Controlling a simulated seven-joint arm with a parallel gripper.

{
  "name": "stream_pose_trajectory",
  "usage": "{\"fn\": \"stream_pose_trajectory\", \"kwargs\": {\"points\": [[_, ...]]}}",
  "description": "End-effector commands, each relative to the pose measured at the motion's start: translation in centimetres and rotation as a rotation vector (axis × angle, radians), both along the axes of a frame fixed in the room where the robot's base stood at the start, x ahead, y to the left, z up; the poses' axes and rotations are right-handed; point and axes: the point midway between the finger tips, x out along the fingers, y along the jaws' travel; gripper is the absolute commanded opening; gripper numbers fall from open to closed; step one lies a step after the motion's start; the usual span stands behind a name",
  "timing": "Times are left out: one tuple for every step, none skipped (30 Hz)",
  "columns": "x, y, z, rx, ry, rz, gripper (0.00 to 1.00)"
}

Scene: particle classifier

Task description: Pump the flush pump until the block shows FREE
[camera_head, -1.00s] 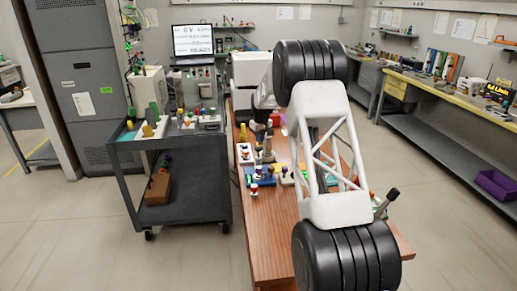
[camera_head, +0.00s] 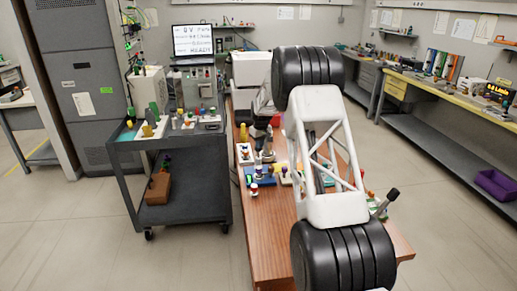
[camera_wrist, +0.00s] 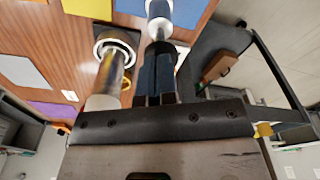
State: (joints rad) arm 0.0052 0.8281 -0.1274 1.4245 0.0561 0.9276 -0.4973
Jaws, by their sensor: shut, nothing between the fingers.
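My gripper (camera_wrist: 159,50) is shut and empty; its dark fingers lie together in the wrist view. In the head view it is low over the left side of the wooden bench, small and partly hidden by my arm. Just past the fingertips in the wrist view is a white and blue upright part (camera_wrist: 160,27); I cannot tell if they touch. A shiny metal rod (camera_wrist: 112,72) with a pale end stands left of the fingers. I cannot tell which part is the flush pump. The monitor (camera_head: 193,40) shows several lines too small to read surely; I cannot make out FREE.
The wooden bench (camera_head: 272,245) carries small coloured parts, with bare wood at its front left. A dark cart (camera_head: 178,204) with bottles stands to the left. A black-knobbed lever (camera_head: 386,201) rises at the bench's right edge. A lit readout (camera_head: 499,90) is far right.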

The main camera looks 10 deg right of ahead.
Motion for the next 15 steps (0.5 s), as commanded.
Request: {"fn": "stream_pose_trajectory", "kwargs": {"points": [[0.0,0.0,-0.3,0.000,0.001,0.000,0.00],[0.0,0.0,-0.5,0.000,0.001,0.000,0.00],[0.0,0.0,-0.7,0.000,0.001,0.000,0.00],[0.0,0.0,-1.0,0.000,0.001,0.000,0.00],[0.0,0.0,-1.2,0.000,0.001,0.000,0.00],[0.0,0.0,-1.6,0.000,0.001,0.000,0.00],[0.0,0.0,-1.9,0.000,0.001,0.000,0.00],[0.0,0.0,-2.1,0.000,0.001,0.000,0.00],[0.0,0.0,-2.5,0.000,0.001,0.000,0.00],[0.0,0.0,-2.7,0.000,0.001,0.000,0.00],[0.0,0.0,-3.0,0.000,0.001,0.000,0.00],[0.0,0.0,-3.3,0.000,0.001,0.000,0.00],[0.0,0.0,-3.2,0.000,0.000,0.000,0.00],[0.0,0.0,-3.2,0.000,0.000,0.000,0.00],[0.0,0.0,-3.2,0.000,0.001,0.000,0.00]]}}
